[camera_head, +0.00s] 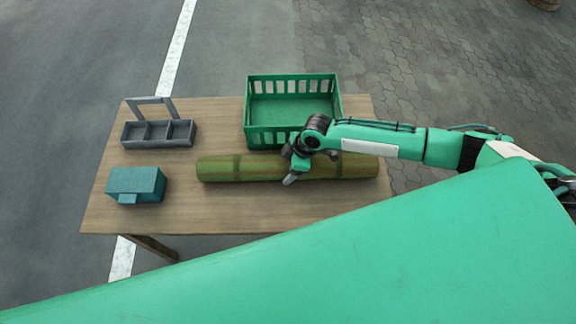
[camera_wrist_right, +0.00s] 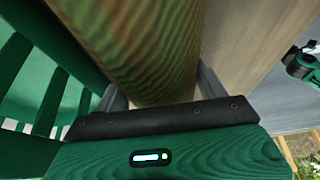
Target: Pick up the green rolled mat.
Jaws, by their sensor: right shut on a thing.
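The green rolled mat (camera_head: 228,168) lies lengthwise across the wooden table, in front of the green crate. My right gripper (camera_head: 292,172) reaches down over the middle of the mat and is shut on it. In the right wrist view the mat (camera_wrist_right: 140,45) runs between the two fingers of my right gripper (camera_wrist_right: 158,92), one on each side. The fingertips are hidden beside the mat. The mat appears to rest on the table; any gap beneath it cannot be told. My left gripper is not in view.
An open green crate (camera_head: 248,118) stands behind the mat, close to it. A grey divided tray with a handle (camera_head: 157,144) and a teal box (camera_head: 137,184) stand on the table's left side. The wooden table (camera_head: 215,215) is bare along its front.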

